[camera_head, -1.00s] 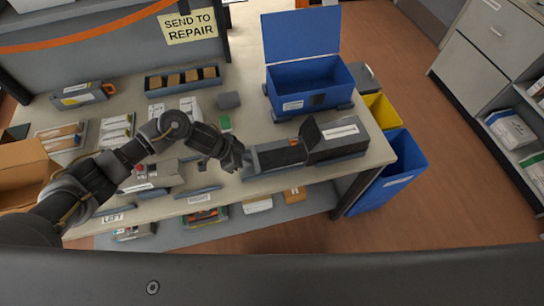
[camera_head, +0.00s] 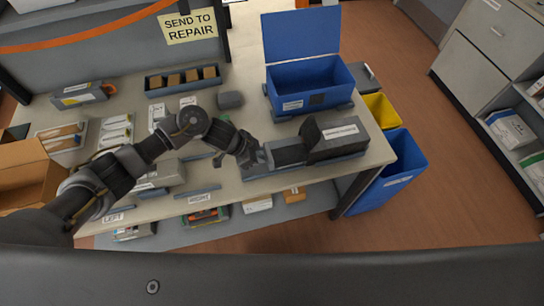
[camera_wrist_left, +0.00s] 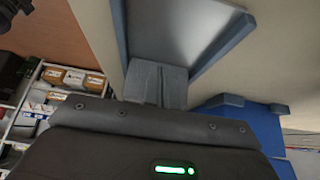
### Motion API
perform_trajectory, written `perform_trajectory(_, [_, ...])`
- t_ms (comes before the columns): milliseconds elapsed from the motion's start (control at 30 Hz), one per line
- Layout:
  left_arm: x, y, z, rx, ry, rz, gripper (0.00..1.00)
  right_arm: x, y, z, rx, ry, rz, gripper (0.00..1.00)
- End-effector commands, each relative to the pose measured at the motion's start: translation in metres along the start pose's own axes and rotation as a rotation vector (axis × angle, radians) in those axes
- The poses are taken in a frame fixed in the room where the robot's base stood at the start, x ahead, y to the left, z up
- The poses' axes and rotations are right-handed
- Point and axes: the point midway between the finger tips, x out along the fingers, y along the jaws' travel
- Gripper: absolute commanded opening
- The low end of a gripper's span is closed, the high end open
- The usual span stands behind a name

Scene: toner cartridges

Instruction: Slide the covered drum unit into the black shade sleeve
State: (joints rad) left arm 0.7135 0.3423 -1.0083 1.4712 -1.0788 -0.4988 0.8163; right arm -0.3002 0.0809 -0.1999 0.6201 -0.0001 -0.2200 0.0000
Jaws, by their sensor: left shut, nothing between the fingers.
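The dark drum unit (camera_head: 288,151) lies in a blue-grey tray (camera_head: 262,173) at the table's front right. Its right end meets the open mouth of the black shade sleeve (camera_head: 338,146), which has a white label on top and a raised flap at its left end. Part of the drum unit sticks out to the left; how deep the rest is inside is hidden. My left gripper (camera_head: 258,161) is shut and empty at the drum unit's left end, seemingly against it. In the left wrist view its shut grey fingers (camera_wrist_left: 157,85) show beside a blue-grey trough; the drum unit cannot be made out there.
An open blue box (camera_head: 310,88) stands behind the sleeve. A blue bin (camera_head: 400,165) and a yellow bin (camera_head: 382,110) stand off the table's right end. A grey machine (camera_head: 160,177) and several labelled trays sit to the left, under my left arm.

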Motion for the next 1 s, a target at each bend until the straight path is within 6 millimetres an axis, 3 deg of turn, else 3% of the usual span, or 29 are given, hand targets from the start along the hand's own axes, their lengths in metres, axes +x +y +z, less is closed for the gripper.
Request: perform_trajectory(1000, [0.025, 0.0, -0.04, 0.001, 0.001, 0.001, 0.0, 0.004, -0.001, 0.0, 0.001, 0.0, -0.001, 0.36])
